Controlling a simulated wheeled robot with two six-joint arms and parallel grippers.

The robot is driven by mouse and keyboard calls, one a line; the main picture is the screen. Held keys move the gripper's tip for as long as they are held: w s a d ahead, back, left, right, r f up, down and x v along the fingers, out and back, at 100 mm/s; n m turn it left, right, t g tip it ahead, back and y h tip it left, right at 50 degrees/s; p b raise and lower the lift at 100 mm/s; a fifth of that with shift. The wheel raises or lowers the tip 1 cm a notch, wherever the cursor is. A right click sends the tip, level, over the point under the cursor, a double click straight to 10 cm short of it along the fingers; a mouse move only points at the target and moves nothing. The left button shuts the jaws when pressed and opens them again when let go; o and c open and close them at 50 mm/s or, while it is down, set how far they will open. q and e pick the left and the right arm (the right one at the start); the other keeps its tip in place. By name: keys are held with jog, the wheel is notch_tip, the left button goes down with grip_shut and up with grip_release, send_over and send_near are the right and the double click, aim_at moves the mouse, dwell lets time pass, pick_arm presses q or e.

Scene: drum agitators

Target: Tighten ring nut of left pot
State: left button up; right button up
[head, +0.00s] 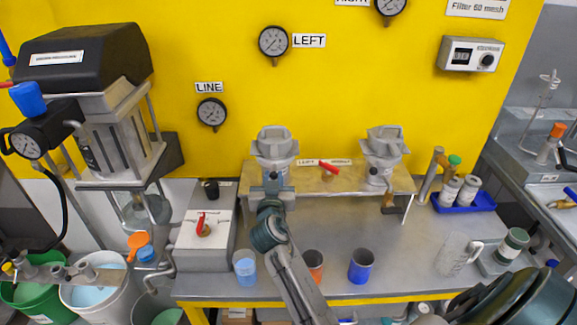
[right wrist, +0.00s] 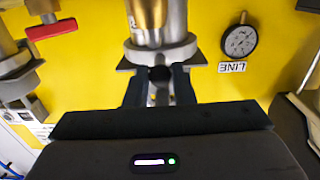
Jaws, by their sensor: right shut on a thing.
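The left pot (head: 274,148) is a grey metal housing on the bench's raised shelf, beside the "LEFT" label. In the right wrist view, which looks turned over, its grey collar, apparently the ring nut (right wrist: 162,52), surrounds a brass-coloured body (right wrist: 157,15). My right gripper (head: 272,188) is at the front of this pot. In the right wrist view its two dark fingers (right wrist: 160,82) are shut on the ring nut, at a small dark part between them. The gripper hides the pot's lower front in the head view. My left gripper is not in view.
The right pot (head: 384,150) stands on the same shelf, with a red valve handle (head: 329,168) between the pots. Orange (head: 313,265) and blue (head: 361,267) cups stand near my right arm. A clear jug (head: 455,256) and a blue tray (head: 466,201) are to the right.

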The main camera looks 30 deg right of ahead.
jog(key=shift+w+a+f+b, duration=0.15)
jog(key=shift+w+a+b, duration=0.1)
jog(key=shift+a+b, duration=0.15)
jog(key=shift+w+a, duration=0.35)
jog(key=shift+w+a+b, duration=0.35)
jog(key=shift+b, duration=0.35)
jog(key=shift+w+a, duration=0.15)
jog(key=shift+w, duration=0.1)
jog(key=shift+o, duration=0.2)
jog(key=shift+w+a, duration=0.1)
